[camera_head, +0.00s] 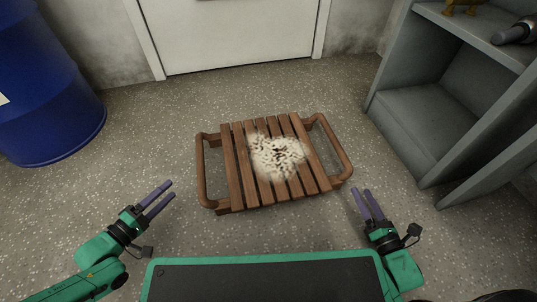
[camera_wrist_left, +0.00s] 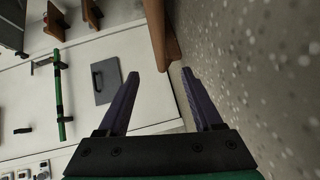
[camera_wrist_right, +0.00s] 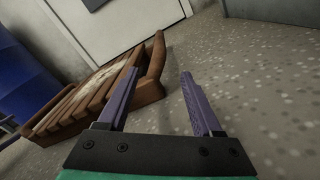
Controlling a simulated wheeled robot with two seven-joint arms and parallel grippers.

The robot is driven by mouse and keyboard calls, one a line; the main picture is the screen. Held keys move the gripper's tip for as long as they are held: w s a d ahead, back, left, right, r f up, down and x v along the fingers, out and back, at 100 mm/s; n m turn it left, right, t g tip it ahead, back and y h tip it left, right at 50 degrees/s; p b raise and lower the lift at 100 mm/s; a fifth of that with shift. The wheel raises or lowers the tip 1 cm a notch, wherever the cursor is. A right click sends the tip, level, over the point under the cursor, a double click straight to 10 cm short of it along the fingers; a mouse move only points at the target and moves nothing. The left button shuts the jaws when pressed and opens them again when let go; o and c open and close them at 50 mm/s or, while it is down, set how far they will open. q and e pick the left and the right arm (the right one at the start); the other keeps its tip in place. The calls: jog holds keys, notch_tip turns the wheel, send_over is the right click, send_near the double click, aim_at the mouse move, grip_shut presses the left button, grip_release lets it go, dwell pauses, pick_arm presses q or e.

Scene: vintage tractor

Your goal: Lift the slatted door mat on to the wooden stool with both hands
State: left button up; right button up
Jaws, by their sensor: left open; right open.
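The slatted door mat (camera_head: 237,180) is a brown wooden slatted piece with a loop handle at its left and right ends. It lies low over the floor in the middle of the head view. A pale, speckled patch (camera_head: 277,157) covers its centre. No separate wooden stool can be made out. My left gripper (camera_head: 164,191) is open and empty, left of and nearer than the left handle. My right gripper (camera_head: 367,196) is open and empty, just right of and nearer than the right handle. The mat also shows in the right wrist view (camera_wrist_right: 75,108), beyond the fingers and to their left.
A blue drum (camera_head: 45,85) stands at the left. A grey shelf unit (camera_head: 425,120) stands at the right. A pale door (camera_head: 235,30) is in the back wall. Speckled floor around the mat is clear. My green-edged base fills the bottom centre.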

aim_at(200, 162)
pick_arm(q)
jog(key=x, duration=1.4)
jog(key=shift+w+d, duration=0.2)
jog(key=shift+w, duration=0.05)
pick_arm(e)
jog(key=w+a, duration=0.1)
jog(key=w, duration=0.3)
jog(key=w+a, duration=0.1)
jog(key=w, duration=0.9)
jog(key=shift+w+a, duration=0.2)
jog(key=shift+a, duration=0.2)
pick_arm(q)
grip_shut()
pick_arm(e)
grip_shut()
pick_arm(q)
jog(key=shift+a, duration=0.15)
pick_arm(e)
jog(key=shift+d, duration=0.2)
jog(key=shift+r, duration=0.1)
